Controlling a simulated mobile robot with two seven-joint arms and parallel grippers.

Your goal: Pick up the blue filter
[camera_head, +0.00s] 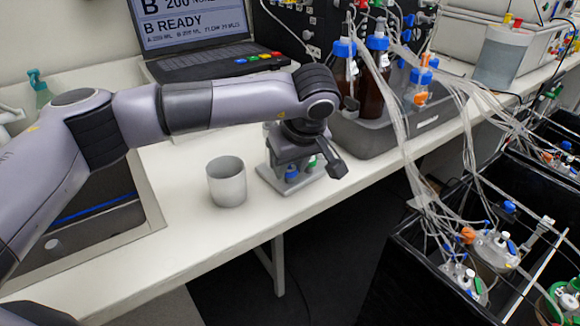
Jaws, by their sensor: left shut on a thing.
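A small grey rack (268,178) stands on the white bench beside a grey cup. The blue filter (291,172) shows low in the rack, under my left gripper, with its upper part hidden. A green-topped piece (312,163) shows just to its right. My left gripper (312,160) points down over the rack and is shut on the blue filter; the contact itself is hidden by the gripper. The filter is still down at the rack. My right gripper is not in view.
The grey cup (227,182) stands close left of the rack. A sink (100,215) lies at left, a laptop (215,62) behind.

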